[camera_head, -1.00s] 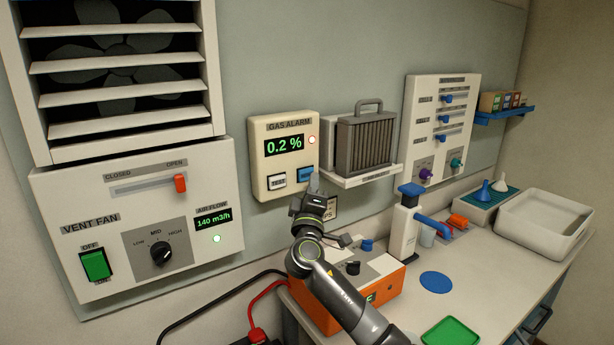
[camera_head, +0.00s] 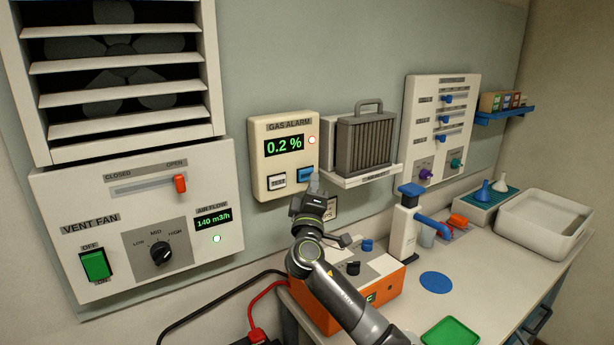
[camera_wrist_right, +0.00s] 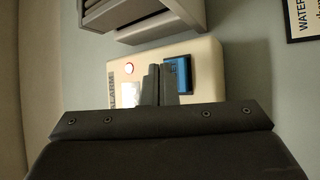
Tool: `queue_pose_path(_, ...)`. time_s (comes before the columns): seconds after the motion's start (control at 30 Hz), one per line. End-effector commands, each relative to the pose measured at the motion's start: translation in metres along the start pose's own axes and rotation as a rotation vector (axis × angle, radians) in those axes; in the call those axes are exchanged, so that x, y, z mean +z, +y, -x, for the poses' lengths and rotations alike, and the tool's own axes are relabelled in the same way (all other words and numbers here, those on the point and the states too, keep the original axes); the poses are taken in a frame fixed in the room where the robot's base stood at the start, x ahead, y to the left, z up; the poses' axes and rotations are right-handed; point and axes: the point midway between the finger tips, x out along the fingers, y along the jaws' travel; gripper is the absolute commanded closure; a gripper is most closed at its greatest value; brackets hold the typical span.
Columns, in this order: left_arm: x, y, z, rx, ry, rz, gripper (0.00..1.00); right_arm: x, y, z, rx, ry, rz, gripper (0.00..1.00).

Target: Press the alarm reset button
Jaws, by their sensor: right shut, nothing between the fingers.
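The cream gas alarm box (camera_head: 258,160) hangs on the wall and its display reads 0.2 %. A red-rimmed lamp (camera_head: 312,140) glows at the right. My right gripper (camera_head: 314,183) is shut and empty, its fingertips at the lower right edge of the blue button. In the right wrist view, the shut fingers (camera_wrist_right: 158,84) overlap the alarm face just left of the blue button (camera_wrist_right: 178,75). I cannot tell whether they touch it. My left gripper is not in view.
The vent fan panel (camera_head: 140,215) is on the left. A ribbed grey unit on a white shelf (camera_head: 362,176) juts out right of the alarm. An orange box (camera_head: 385,287) and a white pump bottle (camera_head: 405,225) stand on the bench below.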

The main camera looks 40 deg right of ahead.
Motion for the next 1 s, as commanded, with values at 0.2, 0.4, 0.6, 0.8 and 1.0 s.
queue_pose_path(0.2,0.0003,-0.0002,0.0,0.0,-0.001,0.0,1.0,0.0,0.0,0.0,0.0,0.0,0.0,1.0)
queue_pose_path(0.4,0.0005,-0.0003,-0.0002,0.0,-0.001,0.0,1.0,-0.0001,-0.0001,0.0,0.0,0.0,0.0,1.0)
queue_pose_path(0.6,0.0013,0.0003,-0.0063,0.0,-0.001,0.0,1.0,-0.0024,-0.0038,-0.0032,0.0,0.0,-0.001,1.0)
queue_pose_path(0.8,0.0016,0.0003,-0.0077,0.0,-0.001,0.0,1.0,-0.0044,-0.0041,-0.0061,0.0,0.0,-0.001,1.0)
queue_pose_path(1.0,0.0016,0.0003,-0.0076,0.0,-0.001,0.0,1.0,-0.0044,-0.004,-0.006,0.0,0.0,0.0,1.0)
